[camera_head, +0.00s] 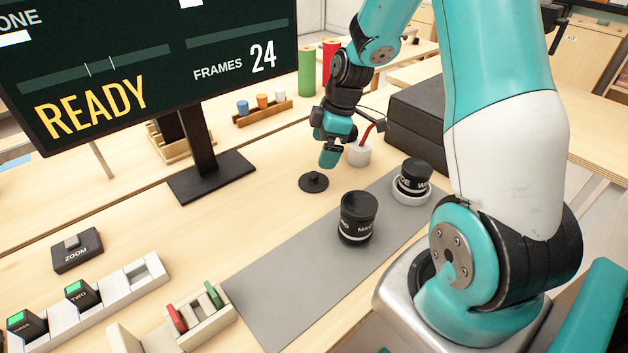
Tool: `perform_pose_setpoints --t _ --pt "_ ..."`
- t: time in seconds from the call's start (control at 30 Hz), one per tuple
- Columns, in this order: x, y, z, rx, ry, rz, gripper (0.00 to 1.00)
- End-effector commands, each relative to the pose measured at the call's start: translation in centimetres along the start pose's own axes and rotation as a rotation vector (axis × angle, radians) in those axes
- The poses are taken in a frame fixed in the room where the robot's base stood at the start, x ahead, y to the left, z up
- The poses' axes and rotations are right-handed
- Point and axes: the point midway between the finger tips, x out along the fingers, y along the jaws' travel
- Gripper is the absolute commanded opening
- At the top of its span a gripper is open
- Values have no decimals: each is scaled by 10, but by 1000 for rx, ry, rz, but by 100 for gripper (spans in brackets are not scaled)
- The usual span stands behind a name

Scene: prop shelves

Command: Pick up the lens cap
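The lens cap (313,183) looks like a flat black disc with a small raised knob.
A black macro lens (356,222) stands on the grey mat (290,284). A second lens (413,176) sits in a white ring. The monitor stand (212,178) is left; a black box (420,115) is behind right.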

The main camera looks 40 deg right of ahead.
Motion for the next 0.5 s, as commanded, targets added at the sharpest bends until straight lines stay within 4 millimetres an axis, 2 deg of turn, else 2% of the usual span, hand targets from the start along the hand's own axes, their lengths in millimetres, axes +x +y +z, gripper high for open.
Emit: perform_pose_setpoints --t 0.1,0.37,0.5 --pt "21 -1 0 0 0 -4 100" --pt "40 -1 -1 -1 1 -2 100" --pt "62 -3 -3 0 0 -4 100"
